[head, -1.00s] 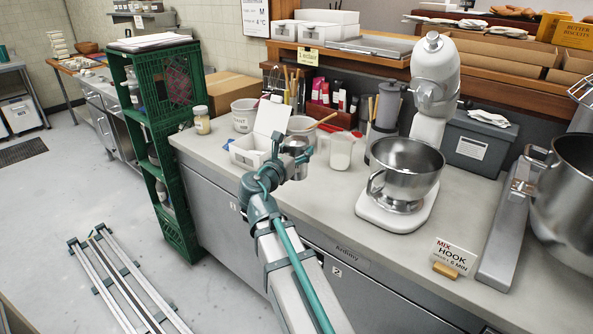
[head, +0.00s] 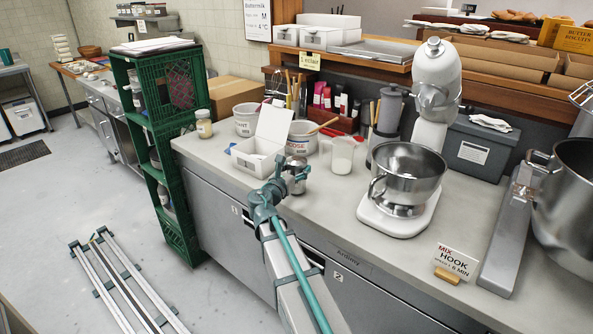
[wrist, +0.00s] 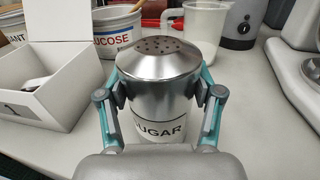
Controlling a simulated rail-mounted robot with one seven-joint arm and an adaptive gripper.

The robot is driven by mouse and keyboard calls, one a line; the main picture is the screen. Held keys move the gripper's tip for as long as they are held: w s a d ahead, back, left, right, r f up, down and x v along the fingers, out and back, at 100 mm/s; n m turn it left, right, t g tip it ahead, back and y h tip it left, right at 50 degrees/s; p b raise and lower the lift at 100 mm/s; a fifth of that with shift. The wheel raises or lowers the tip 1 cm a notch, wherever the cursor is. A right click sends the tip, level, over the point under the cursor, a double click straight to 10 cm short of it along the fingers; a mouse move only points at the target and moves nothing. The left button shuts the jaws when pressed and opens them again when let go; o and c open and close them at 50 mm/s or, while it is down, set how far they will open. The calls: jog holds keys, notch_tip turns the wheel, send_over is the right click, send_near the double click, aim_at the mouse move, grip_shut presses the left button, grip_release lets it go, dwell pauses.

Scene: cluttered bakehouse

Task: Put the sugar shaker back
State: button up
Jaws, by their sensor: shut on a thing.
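The sugar shaker (wrist: 160,95) is a silver metal can with a holed domed lid and a label reading SUGAR. In the wrist view my gripper (wrist: 158,100) is shut on it, one finger on each side, and the shaker is upright. In the head view the shaker (head: 297,172) shows at the end of my arm, partly hidden by my gripper (head: 292,178). It is at the front of the counter (head: 330,205), right of an open white box (head: 256,156). I cannot tell whether its base touches the counter.
A glucose tub (head: 301,136) and a clear measuring jug (head: 342,157) stand behind the shaker. A mixer with a steel bowl (head: 408,170) stands to the right. A white tub (head: 245,120) and a small jar (head: 204,125) are to the left. Bare counter lies between jug and mixer.

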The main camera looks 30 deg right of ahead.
jog(key=shift+f, duration=0.25)
jog(key=shift+f, duration=0.1)
jog(key=o, duration=1.3)
jog(key=shift+o, duration=0.2)
